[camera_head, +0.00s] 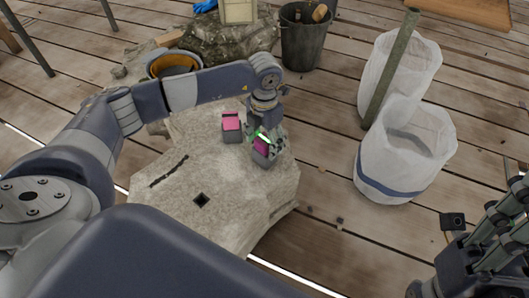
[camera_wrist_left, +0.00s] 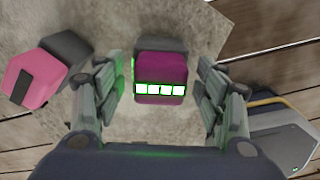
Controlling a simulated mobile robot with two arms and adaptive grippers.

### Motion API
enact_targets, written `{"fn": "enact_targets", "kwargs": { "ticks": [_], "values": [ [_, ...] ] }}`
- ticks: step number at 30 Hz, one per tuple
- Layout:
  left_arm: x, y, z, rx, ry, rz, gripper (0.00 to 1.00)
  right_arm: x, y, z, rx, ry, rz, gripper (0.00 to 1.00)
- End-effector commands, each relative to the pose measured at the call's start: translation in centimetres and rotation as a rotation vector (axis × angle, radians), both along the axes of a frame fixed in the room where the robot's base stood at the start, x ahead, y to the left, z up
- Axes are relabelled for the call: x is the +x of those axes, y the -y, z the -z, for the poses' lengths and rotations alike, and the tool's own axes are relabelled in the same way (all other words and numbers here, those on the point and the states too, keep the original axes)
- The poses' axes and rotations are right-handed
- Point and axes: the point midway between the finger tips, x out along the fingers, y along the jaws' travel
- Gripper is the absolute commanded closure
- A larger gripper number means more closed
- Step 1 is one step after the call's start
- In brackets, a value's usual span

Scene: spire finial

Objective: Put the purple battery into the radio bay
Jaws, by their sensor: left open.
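The purple battery (camera_wrist_left: 160,67) stands between the spread fingers of my left gripper (camera_wrist_left: 157,85) in the left wrist view. It has a purple upper part, a dark grey body and a row of lit white squares. Gaps show between it and both fingers. In the head view the battery (camera_head: 262,147) is on the pale stone slab, partly covered by the left gripper (camera_head: 268,137). A pink-topped grey block (camera_head: 232,124) stands to its left; it also shows in the wrist view (camera_wrist_left: 38,78). I cannot make out the radio bay for certain.
A dark grey device (camera_wrist_left: 275,135) with a yellow edge shows at the wrist view's lower right. The slab (camera_head: 215,175) has a small square hole. White sacks (camera_head: 400,155) and a dark bucket (camera_head: 303,40) stand beyond. My right gripper (camera_head: 500,225) is at the right edge.

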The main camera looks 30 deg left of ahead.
Motion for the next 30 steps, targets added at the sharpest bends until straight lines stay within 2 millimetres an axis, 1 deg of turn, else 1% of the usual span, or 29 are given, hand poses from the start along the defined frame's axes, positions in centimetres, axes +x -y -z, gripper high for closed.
{"fn": "enact_targets", "kwargs": {
  "ticks": [3, 8, 9, 12, 19, 22, 26, 30],
  "values": [
    [0.0, 0.0, -0.1, 0.000, 0.001, 0.000, 0.35, 0.0, 0.0, -0.1, 0.000, 0.000, 0.000, 0.60],
    [0.0, 0.0, -0.1, 0.000, 0.001, 0.000, 0.71, 0.0, 0.0, -0.1, 0.000, 0.000, 0.000, 0.60],
    [0.0, 0.0, -0.1, 0.000, 0.001, 0.000, 0.80, 0.0, 0.0, -0.1, 0.000, 0.000, 0.000, 0.60],
    [0.0, 0.0, -0.1, 0.000, 0.001, 0.000, 1.00, 0.0, 0.0, -0.1, 0.000, 0.000, 0.000, 0.60],
    [0.1, 0.0, -0.3, -0.001, 0.002, -0.001, 1.00, 0.0, 0.0, -0.1, 0.000, 0.000, 0.000, 0.60],
    [0.1, 0.0, -1.0, -0.001, 0.004, -0.001, 1.00, 0.0, 0.0, -0.5, 0.000, 0.000, 0.000, 0.60],
    [0.2, 0.0, -3.5, -0.001, 0.007, -0.001, 1.00, 0.0, 0.0, -1.6, 0.000, 0.000, 0.000, 0.60],
    [0.2, 0.0, -6.8, -0.001, 0.006, -0.001, 1.00, 0.0, 0.0, -3.0, 0.000, 0.000, 0.000, 0.60]
  ]
}}
